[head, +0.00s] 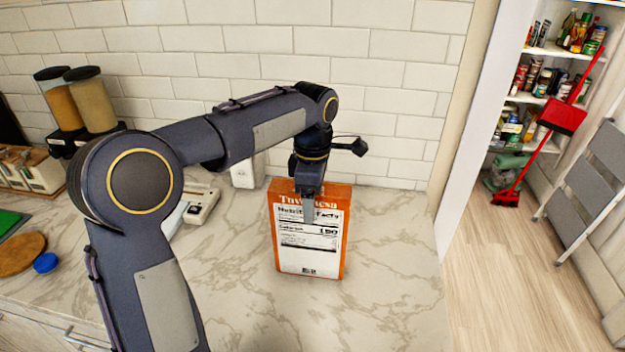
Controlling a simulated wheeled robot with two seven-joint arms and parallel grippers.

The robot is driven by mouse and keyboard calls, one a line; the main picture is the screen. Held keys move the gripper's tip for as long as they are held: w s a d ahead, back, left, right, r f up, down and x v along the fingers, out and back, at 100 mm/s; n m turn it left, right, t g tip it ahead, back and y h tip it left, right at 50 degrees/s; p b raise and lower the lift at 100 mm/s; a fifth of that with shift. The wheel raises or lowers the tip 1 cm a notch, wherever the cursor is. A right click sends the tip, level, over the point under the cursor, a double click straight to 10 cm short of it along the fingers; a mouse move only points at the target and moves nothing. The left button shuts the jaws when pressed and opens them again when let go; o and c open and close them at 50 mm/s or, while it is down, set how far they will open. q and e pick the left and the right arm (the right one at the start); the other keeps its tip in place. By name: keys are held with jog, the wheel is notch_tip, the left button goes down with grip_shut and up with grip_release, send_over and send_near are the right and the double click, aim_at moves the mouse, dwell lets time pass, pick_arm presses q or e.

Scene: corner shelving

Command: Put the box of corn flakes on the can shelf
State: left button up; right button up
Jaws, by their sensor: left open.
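An orange and white box (310,255), which I take for the corn flakes, stands upright on the marble counter near its right end. Its nutrition label faces me. My left gripper (307,212) points down at the upper part of the box and is open; it hides part of the label. I cannot tell whether its fingers touch the box. The shelves (537,99) with cans, jars and bottles are in the pantry at the far right. My right gripper is not in view.
A red broom and dustpan (563,117) and a grey folding step ladder (585,185) stand by the pantry. A white wall edge (470,150) separates counter and pantry. Dispensers (92,100), a wooden board (20,254) and a blue lid (46,263) are at left. The counter's front right is clear.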

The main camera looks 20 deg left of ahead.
pick_arm(q)
notch_tip(320, 180, up, 11)
jog(key=shift+f+p, duration=0.1)
jog(key=shift+p, duration=0.2)
jog(key=shift+r, duration=0.35)
